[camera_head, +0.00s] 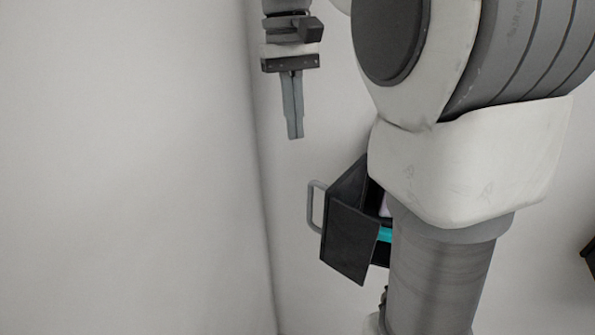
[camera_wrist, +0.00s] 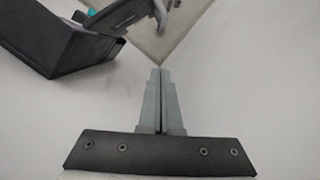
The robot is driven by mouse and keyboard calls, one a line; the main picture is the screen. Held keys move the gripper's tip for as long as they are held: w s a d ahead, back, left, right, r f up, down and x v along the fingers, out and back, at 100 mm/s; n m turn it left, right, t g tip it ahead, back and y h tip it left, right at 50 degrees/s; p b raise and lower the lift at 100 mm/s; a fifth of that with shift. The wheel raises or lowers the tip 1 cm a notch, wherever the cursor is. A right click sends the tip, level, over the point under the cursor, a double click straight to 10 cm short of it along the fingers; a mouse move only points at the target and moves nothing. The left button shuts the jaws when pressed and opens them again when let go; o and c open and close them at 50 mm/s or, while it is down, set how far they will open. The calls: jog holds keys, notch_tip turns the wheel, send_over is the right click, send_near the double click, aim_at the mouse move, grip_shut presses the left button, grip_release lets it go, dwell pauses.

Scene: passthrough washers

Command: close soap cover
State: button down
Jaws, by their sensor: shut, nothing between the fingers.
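A dark box (camera_head: 378,250) stands partly behind my arm in the head view. A dark panel (camera_head: 349,243) on its front looks like the soap cover and stands tilted away from the box, leaving a gap. Something teal (camera_head: 384,234) shows inside. A grey handle (camera_head: 316,206) sticks out on the left. In the wrist view the dark panel (camera_wrist: 62,50) is at upper left, with a teal bit (camera_wrist: 92,12) above it. My gripper (camera_head: 295,137) points down, shut and empty, above and left of the box, apart from it. Its closed fingers (camera_wrist: 160,72) touch nothing.
A plain pale wall (camera_head: 120,170) fills the left, with a corner edge running down beside my gripper. Pale surface (camera_head: 300,260) left of and below the box is bare. A small dark object (camera_head: 589,262) shows at the right edge.

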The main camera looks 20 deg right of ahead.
jog(key=s+f, duration=0.6)
jog(key=f, duration=0.1)
jog(key=shift+f, duration=0.35)
